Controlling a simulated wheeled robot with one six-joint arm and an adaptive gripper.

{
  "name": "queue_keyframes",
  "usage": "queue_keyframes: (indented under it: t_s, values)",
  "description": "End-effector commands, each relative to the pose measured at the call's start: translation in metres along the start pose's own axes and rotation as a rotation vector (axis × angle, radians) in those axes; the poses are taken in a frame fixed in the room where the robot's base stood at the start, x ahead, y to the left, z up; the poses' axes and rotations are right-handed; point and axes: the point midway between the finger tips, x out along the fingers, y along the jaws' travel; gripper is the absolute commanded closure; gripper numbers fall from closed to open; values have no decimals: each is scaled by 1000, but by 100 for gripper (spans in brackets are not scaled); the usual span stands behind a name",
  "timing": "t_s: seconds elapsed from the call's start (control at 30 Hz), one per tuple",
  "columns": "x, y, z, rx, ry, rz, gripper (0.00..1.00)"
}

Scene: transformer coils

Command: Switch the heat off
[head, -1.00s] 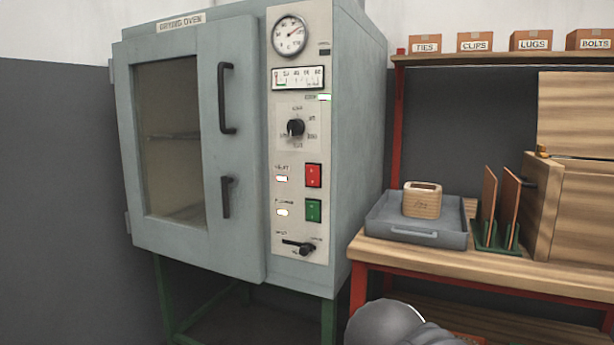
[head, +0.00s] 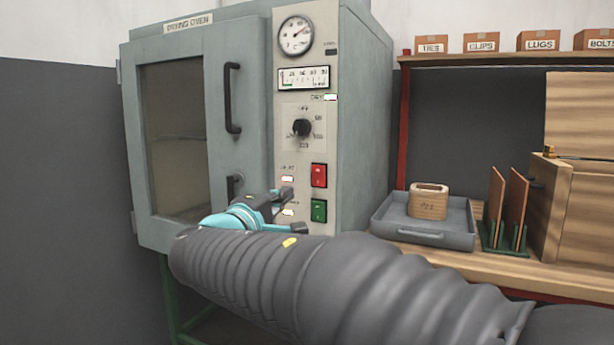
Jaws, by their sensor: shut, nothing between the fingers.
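The drying oven (head: 255,150) stands at left with its door shut. Its control panel (head: 283,150) carries a red rocker switch (head: 319,176) beside a bright lamp (head: 287,180) whose label seems to read HEAT. Below is a green rocker switch (head: 319,210) with its own bright lamp (head: 288,212). A black rotary knob (head: 302,128) sits above them. My gripper (head: 286,194) is shut and empty, in front of the panel's left edge, left of the two rockers. Whether it touches the panel cannot be told. My arm hides the lever at the panel's bottom.
At right, a workbench (head: 480,262) holds a grey tray (head: 392,222) with a wooden block (head: 428,202), upright brown boards (head: 516,206) and a wooden cabinet (head: 580,215).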

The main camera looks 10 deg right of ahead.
Motion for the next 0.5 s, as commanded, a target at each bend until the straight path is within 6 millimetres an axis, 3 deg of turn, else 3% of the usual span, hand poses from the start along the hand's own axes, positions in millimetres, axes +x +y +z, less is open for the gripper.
queue_keyframes:
  t_s: [0.33,0.5]
  values:
    - [3,0,1,-1,-1,-1,100]
    - [22,0,1,-2,-4,-1,100]
